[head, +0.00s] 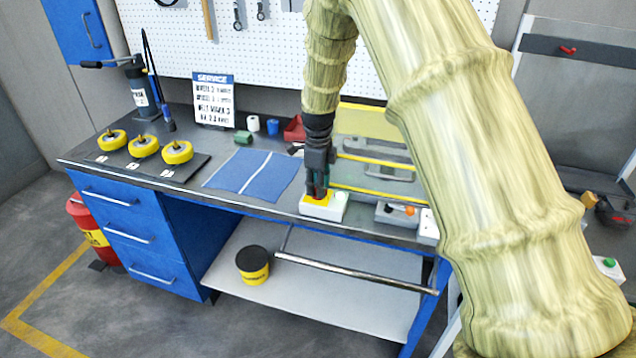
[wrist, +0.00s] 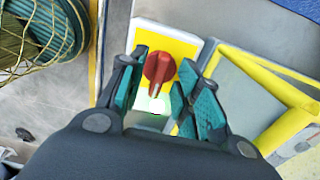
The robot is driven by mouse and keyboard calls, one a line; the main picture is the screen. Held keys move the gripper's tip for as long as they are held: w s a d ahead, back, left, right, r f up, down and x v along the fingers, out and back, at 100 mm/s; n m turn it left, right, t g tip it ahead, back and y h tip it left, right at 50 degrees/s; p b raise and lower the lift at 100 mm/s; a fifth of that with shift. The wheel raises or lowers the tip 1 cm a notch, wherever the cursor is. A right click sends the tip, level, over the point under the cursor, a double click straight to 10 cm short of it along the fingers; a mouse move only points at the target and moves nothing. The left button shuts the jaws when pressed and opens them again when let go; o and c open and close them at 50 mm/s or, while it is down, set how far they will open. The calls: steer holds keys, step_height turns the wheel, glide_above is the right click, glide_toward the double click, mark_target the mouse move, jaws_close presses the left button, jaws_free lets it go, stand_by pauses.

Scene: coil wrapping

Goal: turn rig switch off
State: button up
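The rig switch is a red rotary knob (wrist: 158,68) on a yellow plate (wrist: 179,46) of a white box. In the wrist view its handle points toward the bottom of the picture. In the head view the white switch box (head: 318,211) sits at the bench's front edge, and a pale green round part (head: 341,196) shows on it. My gripper (wrist: 157,90) is right over the box with its teal fingers apart, one on each side of the knob. I see gaps between the fingers and the knob. In the head view the gripper (head: 318,191) hides most of the knob.
A small grey box with an orange knob (head: 397,213) stands to the right on the bench. A yellow-framed fixture (head: 375,160) is behind the gripper. A blue mat (head: 252,172) lies to the left. A metal rail (head: 350,275) runs below the bench front.

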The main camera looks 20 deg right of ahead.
steer(key=shift+s+r, duration=0.1)
jaws_close()
steer(key=shift+n, duration=0.3)
steer(key=n+p, duration=0.1)
steer(key=n, duration=0.2)
steer(key=shift+n, duration=0.3)
steer(key=n, duration=0.4)
steer(key=shift+n+p, duration=0.3)
steer(key=shift+p, duration=0.1)
steer(key=n, duration=0.4)
steer(key=shift+r+n+p, duration=0.1)
steer(key=shift+n+p, duration=0.3)
steer(key=shift+n, duration=2.1)
